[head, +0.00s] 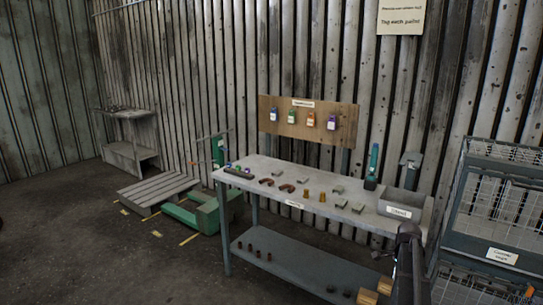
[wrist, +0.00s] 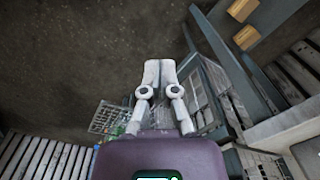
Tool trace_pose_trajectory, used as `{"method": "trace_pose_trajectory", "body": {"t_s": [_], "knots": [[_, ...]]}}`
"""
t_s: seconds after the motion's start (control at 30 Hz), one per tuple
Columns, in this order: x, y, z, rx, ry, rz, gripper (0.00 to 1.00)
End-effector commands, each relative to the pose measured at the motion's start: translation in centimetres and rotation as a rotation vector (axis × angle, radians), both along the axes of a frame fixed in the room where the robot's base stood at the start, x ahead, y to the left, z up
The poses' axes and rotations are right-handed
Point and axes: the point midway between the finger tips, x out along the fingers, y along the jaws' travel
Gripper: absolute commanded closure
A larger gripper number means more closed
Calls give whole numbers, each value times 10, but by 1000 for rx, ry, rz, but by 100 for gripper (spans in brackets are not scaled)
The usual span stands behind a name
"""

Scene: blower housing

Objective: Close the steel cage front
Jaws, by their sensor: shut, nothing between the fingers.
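The steel cage (head: 490,205) stands at the right edge of the head view, with grey wire mesh, a dark band across it and a white label (head: 502,256). The picture cuts off its right side and bottom, and I cannot tell how far its front stands open. In the wrist view, a mesh panel (wrist: 105,117) shows left of my gripper, with small coloured items by it. I cannot tell whether it is the cage front. My gripper (wrist: 159,66) is shut and empty, its fingers side by side over the dark floor. It does not visibly touch the cage.
A grey workbench (head: 300,190) with small parts and a grey bin (head: 405,203) stands left of the cage. Wooden blocks (head: 368,296) lie at its lower shelf's right end. A slatted platform (head: 157,190) stands further left. The floor (head: 120,265) at front left is clear.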

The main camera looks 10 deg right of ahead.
Motion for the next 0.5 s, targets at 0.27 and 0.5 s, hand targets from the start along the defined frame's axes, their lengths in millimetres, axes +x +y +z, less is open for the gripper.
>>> {"method": "trace_pose_trajectory", "body": {"t_s": [0.27, 0.5], "knots": [[14, 109, 7, -7, 7, 371, 100], [14, 194, 13, -14, 11, 687, 100]]}}
